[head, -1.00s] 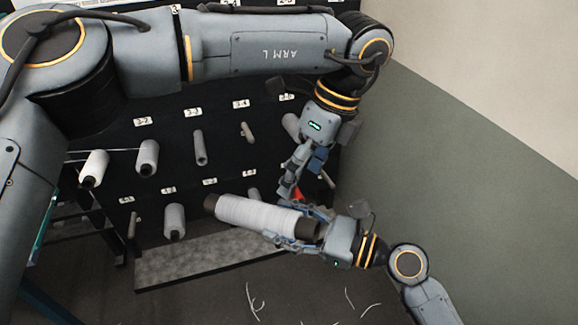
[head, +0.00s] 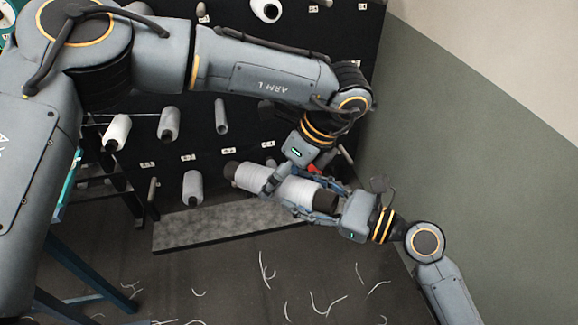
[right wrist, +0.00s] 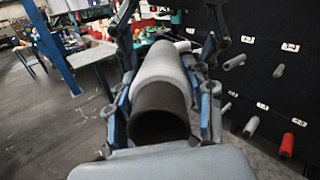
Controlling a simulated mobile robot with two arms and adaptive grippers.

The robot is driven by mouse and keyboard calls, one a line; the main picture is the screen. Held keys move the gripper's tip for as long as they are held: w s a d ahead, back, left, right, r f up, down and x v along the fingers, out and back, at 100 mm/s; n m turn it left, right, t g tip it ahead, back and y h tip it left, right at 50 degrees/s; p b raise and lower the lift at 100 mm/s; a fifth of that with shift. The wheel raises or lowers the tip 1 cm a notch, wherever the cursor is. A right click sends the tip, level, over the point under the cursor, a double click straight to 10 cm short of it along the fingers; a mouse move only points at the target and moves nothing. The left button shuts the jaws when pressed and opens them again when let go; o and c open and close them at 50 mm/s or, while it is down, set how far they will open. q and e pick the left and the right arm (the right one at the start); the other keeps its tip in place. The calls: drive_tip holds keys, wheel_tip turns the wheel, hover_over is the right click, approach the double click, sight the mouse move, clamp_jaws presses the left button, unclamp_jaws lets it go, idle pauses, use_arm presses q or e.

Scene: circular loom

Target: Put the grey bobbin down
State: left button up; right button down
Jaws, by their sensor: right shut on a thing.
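The grey bobbin (head: 294,188) is a pale wound roll with dark core ends. It lies nearly level in front of the rack. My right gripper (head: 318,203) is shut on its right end. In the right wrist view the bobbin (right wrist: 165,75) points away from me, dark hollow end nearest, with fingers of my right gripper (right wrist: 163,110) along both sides. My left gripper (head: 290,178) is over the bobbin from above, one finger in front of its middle. I cannot tell whether its fingers press on the roll.
A black rack (head: 240,110) with labelled pegs holds several bobbins behind. A grey speckled ledge (head: 215,232) runs along its foot. White thread scraps (head: 265,270) lie on the dark floor. A green and cream wall (head: 470,140) stands at right. A blue frame (head: 85,275) is at lower left.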

use_arm(q)
drive_tip(key=shift+a+f, duration=0.1)
drive_tip(key=shift+f, duration=0.05)
drive_tip(key=shift+c, duration=0.4)
drive_tip(key=c, duration=1.1)
drive_tip(key=shift+c, duration=1.1)
use_arm(e)
drive_tip(key=shift+c, duration=2.2)
unclamp_jaws()
